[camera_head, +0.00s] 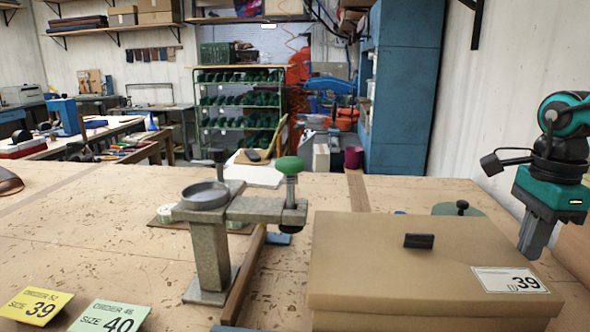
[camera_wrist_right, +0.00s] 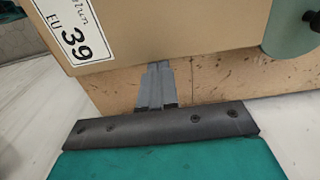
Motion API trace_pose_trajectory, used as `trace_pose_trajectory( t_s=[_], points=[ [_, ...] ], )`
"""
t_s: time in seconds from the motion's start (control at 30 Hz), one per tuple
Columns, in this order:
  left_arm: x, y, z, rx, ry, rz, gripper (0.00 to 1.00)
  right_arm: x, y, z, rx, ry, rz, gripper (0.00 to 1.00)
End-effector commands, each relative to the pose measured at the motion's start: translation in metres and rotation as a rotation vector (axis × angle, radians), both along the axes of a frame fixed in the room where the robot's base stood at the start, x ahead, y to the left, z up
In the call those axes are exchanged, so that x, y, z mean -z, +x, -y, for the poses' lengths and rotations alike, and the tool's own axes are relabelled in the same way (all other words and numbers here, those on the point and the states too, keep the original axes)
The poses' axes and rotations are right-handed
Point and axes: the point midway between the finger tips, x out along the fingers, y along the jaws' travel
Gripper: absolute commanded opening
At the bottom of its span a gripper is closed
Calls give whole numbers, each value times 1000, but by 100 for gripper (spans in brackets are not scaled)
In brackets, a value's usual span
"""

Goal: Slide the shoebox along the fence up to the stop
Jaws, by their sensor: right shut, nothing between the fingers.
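The shoebox (camera_head: 360,275) is a closed brown cardboard box with a lid, a black tab on top and a white label reading 39. It stands at the right front of the bench; its label shows in the right wrist view (camera_wrist_right: 85,25). A wooden strip, seemingly the fence (camera_head: 243,280), runs away from me left of the box, with a gap between. A small blue piece (camera_head: 279,238) near its far end may be the stop. My right gripper (camera_head: 530,250) is shut and empty, pointing down beside the box's right side; contact is unclear. Its fingers (camera_wrist_right: 156,88) show together. My left gripper is out of view.
A metal clamp stand (camera_head: 211,255) with a green knob (camera_head: 289,165) stands left of the fence, its arm reaching over it. Yellow (camera_head: 36,307) and green (camera_head: 110,316) size cards stand at front left. A round green piece (camera_head: 446,209) is partly hidden behind the box.

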Motion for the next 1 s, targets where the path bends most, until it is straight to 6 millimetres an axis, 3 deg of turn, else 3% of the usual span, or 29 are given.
trace_pose_trajectory(
  t_s=[1.0],
  points=[
    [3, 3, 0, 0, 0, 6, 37, 1, 2, -21, -1, 1, -1, 0]
  ],
)
